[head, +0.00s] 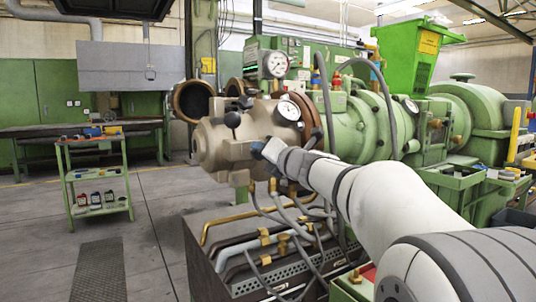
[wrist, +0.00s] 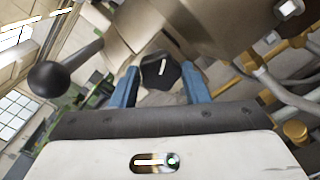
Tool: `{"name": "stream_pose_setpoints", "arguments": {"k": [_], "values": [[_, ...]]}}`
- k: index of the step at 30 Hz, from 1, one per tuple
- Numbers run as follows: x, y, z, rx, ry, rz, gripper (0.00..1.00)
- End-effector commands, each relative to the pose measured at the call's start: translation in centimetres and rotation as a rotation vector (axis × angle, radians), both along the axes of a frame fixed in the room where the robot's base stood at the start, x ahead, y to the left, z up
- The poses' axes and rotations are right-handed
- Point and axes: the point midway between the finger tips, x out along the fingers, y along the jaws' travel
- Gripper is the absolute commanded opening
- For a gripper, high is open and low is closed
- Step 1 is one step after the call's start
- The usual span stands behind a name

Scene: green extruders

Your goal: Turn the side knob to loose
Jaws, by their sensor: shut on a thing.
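The side knob (wrist: 163,74) is a black, lobed knob with a white line on its face, seen in the wrist view at the middle. My gripper (wrist: 167,84) has its two blue fingers on either side of the knob and is shut on it. The white line runs nearly upright in the wrist view, tilted slightly. In the head view my gripper (head: 259,148) reaches the side of the tan extruder head (head: 215,148), and the knob is hidden there by the fingers and wrist.
A black ball-ended lever (wrist: 50,78) sticks out left of my gripper in the wrist view. Pressure gauges (head: 289,110) sit above the extruder head. Grey hoses and brass pipes (head: 235,217) run below. A green cart (head: 97,175) stands left on open floor.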

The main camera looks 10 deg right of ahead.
Motion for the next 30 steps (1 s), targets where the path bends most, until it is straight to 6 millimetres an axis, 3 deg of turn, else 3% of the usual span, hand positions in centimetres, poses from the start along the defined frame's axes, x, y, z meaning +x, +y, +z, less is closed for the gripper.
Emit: {"name": "stream_pose_setpoints", "arguments": {"k": [2, 3, 10, 20, 30], "values": [[0.0, 0.0, -0.1, -0.002, 0.002, -0.001, 0.18], [0.0, 0.0, -0.1, -0.002, 0.002, -0.001, 0.44], [0.0, 0.0, -0.1, 0.0, 0.001, 0.0, 0.63], [-0.7, -0.3, 0.1, -0.001, -0.001, -0.001, 0.63], [-5.8, -2.0, 0.1, 0.0, 0.001, -0.002, 0.63]]}}
